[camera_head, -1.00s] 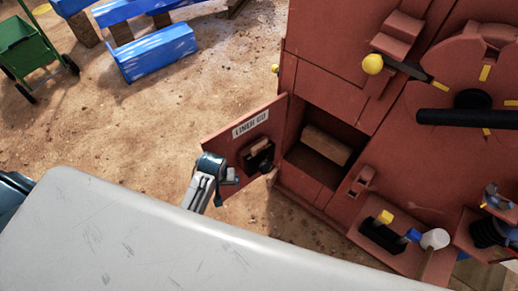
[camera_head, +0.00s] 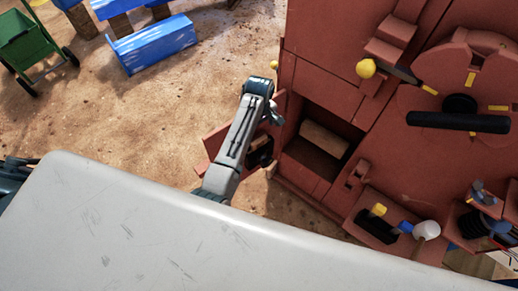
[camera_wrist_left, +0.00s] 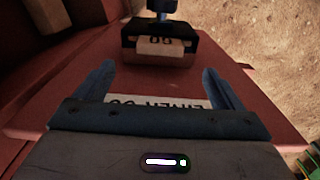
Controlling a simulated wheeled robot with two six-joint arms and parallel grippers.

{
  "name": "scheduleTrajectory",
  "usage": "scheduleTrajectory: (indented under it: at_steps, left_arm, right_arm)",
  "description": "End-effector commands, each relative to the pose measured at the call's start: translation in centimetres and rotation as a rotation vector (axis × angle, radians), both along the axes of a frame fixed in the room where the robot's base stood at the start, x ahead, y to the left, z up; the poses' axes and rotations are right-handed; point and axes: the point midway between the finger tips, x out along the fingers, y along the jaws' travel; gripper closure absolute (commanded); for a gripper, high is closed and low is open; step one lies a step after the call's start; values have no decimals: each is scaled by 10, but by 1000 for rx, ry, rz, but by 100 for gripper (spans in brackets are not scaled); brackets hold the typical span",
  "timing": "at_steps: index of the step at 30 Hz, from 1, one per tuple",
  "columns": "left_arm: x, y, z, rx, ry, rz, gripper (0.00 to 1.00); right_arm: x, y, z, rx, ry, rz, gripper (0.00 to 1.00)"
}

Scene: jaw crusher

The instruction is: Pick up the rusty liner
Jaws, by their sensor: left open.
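The rusty liner, a tan-brown block (camera_head: 325,139), lies inside the open compartment of the red machine. In the left wrist view a brownish block (camera_wrist_left: 42,14) shows at the top left corner, partly cut off. My left gripper (camera_head: 271,112) is in front of the opened door, left of the compartment mouth and apart from the liner. In the left wrist view its fingers (camera_wrist_left: 158,84) are spread, with nothing held between them. My right gripper is not in view.
The open red door (camera_head: 212,147) hangs left of the compartment, partly hidden behind my left arm. Its dark latch block (camera_wrist_left: 160,45) shows ahead of my fingers. Blue beams and a green cart (camera_head: 27,42) stand far left on open sand.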

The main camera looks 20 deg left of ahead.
Motion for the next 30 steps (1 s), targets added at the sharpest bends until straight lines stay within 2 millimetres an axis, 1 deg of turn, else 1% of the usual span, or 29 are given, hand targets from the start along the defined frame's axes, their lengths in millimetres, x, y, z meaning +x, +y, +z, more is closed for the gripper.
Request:
scheduleTrajectory:
  at_steps: [3, 8, 11, 15, 18, 21, 28, 30]
  left_arm:
    - [0, 0, -16, 0, 2, -2, 11]
    - [0, 0, -28, 0, 0, -2, 11]
    - [-1, 0, -39, 0, 2, -2, 11]
    - [-1, 1, -61, 1, 2, -2, 11]
    - [0, 1, -73, 1, 0, -2, 11]
    - [0, 1, -79, 1, -1, -2, 11]
    - [0, 1, -80, 0, -2, -2, 11]
    - [0, 0, -80, 0, -2, -2, 25]
  right_arm:
    - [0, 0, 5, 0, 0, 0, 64]
    - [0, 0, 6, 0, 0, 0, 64]
    - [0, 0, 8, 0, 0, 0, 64]
    - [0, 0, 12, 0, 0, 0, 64]
    - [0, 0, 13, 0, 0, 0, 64]
    - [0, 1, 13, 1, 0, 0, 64]
    - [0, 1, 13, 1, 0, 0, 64]
    - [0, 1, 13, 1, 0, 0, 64]
